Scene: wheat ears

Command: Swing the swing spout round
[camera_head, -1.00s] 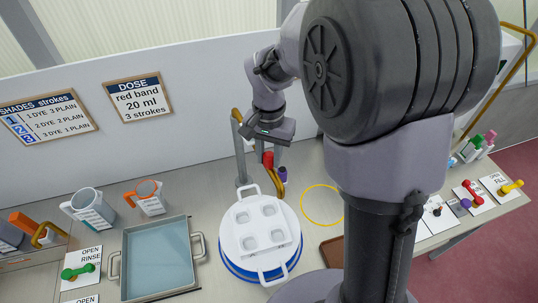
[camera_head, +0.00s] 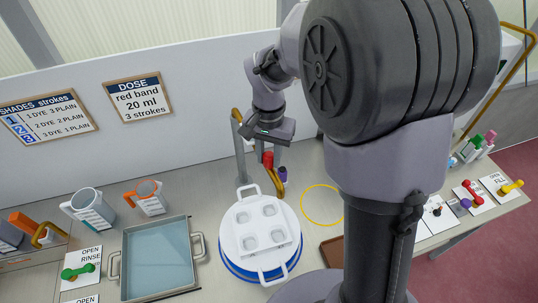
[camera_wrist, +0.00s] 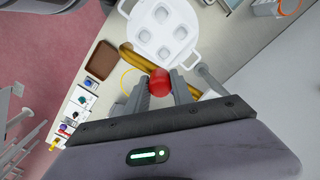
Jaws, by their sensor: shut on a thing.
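The swing spout is a brass-yellow tube (camera_head: 280,190) with a red knob (camera_head: 267,160), beside a grey upright post (camera_head: 239,160) behind the white plate. A small purple piece (camera_head: 283,173) shows near the knob. In the wrist view, the red knob (camera_wrist: 160,82) sits between the two fingers of my gripper (camera_wrist: 162,88), and the yellow tube (camera_wrist: 136,59) runs past it. My gripper is shut on the red knob. In the head view, my gripper (camera_head: 268,152) is above the far right edge of the plate, and its fingers are hard to make out.
A round white plate (camera_head: 267,214) with several recesses and two handles stands in front of the post. A yellow ring (camera_head: 322,188) is marked on the bench at its right. A shallow metal tray (camera_head: 121,262) and measuring jugs (camera_head: 89,203) are at the left. A brown tray (camera_head: 331,252) lies front right.

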